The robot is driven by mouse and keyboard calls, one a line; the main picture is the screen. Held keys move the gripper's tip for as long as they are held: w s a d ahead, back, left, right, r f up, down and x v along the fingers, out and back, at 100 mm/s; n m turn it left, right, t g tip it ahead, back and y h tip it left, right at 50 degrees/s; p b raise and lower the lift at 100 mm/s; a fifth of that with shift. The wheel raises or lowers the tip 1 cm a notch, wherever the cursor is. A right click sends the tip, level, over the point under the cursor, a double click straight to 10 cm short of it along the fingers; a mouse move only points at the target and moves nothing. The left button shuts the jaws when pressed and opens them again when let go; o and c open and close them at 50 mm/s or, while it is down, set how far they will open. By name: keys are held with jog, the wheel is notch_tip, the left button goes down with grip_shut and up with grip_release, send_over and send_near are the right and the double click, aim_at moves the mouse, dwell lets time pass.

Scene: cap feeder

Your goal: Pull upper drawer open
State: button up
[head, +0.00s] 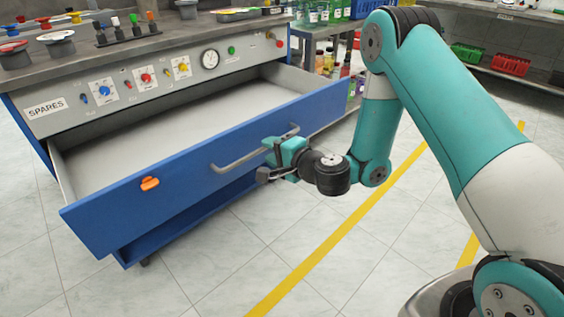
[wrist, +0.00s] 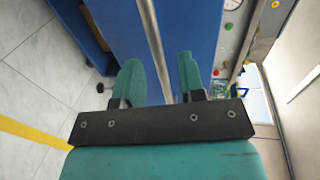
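The upper drawer (head: 130,205) has a blue front and grey inside. It stands well pulled out from the bench, and its visible inside is empty. Its grey bar handle (head: 235,161) runs across the front; it also shows in the wrist view (wrist: 152,35). My gripper (head: 272,155) is at the right half of the handle. In the wrist view, the two teal fingers (wrist: 160,80) stand apart on either side of the bar, with a gap visible beside it. Contact with the bar is not visible. The fingers hide part of the handle in the head view.
An orange piece (head: 150,183) sits on the drawer front's left part. Above the drawer is a control panel (head: 155,80) labelled SPARES, with knobs and a gauge. Bottles (head: 320,14) stand behind at the right. Open tiled floor (head: 225,270) with yellow lines lies in front.

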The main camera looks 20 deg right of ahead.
jog(key=shift+b+v, duration=2.15)
jog(key=shift+b, duration=0.4)
jog(key=shift+a, duration=0.1)
